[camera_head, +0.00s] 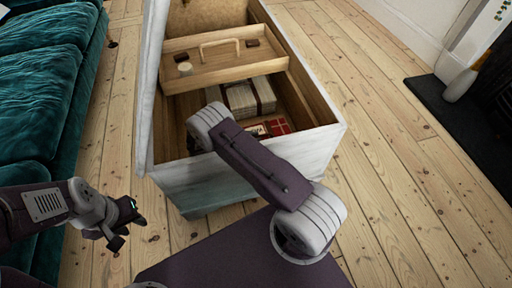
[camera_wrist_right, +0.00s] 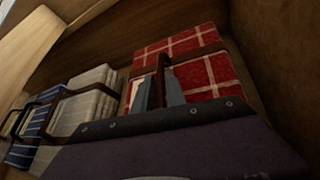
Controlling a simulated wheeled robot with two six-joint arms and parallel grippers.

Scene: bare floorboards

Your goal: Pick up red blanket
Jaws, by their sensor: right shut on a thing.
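The red blanket (camera_head: 280,126) is folded, with a white check pattern and a dark strap around it. It lies inside the open white chest (camera_head: 250,165), at the right end of the bundles. In the right wrist view, the red blanket (camera_wrist_right: 207,72) is just beyond my right gripper (camera_wrist_right: 160,88), whose fingers are shut at the dark strap's handle. My right arm reaches over the chest's front wall and hides part of the inside in the head view. My left gripper (camera_head: 128,228) is open and empty, outside the chest above the floorboards.
White folded bundles with dark straps (camera_head: 248,96) lie left of the red blanket, and a blue striped one (camera_wrist_right: 32,138) is further left. A wooden tray (camera_head: 222,65) spans the chest. A teal sofa (camera_head: 50,80) stands at left.

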